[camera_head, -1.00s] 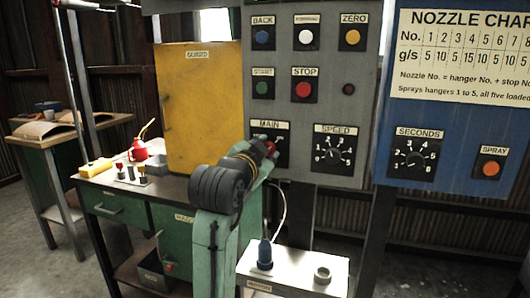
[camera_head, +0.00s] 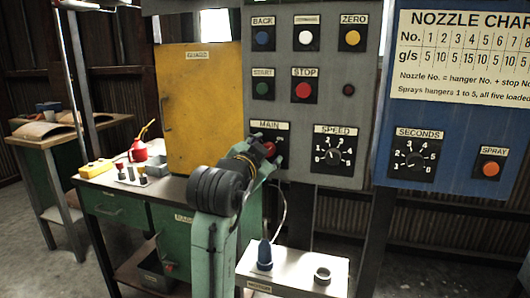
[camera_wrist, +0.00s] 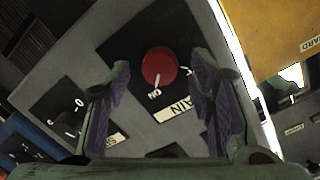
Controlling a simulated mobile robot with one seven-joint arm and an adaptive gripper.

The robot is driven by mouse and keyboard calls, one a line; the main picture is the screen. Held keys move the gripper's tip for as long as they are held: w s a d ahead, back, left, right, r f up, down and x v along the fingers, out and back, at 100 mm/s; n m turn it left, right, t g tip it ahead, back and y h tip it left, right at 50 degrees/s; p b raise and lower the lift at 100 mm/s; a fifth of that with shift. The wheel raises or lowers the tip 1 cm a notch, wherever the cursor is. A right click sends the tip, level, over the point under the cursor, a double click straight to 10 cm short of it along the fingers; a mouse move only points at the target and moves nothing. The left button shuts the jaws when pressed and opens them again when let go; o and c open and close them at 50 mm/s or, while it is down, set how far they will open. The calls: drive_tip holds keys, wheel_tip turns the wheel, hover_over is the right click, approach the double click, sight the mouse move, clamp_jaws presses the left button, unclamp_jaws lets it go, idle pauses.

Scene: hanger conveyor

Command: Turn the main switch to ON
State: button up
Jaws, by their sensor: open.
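The main switch is a red round knob (camera_wrist: 159,66) on a black plate, under the MAIN label on the grey panel (camera_head: 350,105). In the wrist view a white pointer mark on the knob and an ON marking show, with the picture tilted. My gripper (camera_wrist: 158,85) is open, with one finger on each side of the knob in that view; I cannot tell whether either finger touches it. In the head view my gripper (camera_head: 271,150) is at the MAIN plate, and my arm hides part of the plate.
The SPEED dial (camera_head: 333,155) is just right of the switch. The START (camera_head: 262,89) and STOP (camera_head: 303,90) buttons are above. A yellow guard (camera_head: 198,105) stands left. A white box with a blue knob (camera_head: 265,254) is below. The blue panel (camera_head: 455,135) is at right.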

drive_tip(key=v, duration=1.1)
drive_tip(key=shift+s, duration=0.3)
drive_tip(key=shift+a+r, duration=0.1)
drive_tip(key=shift+a, duration=0.05)
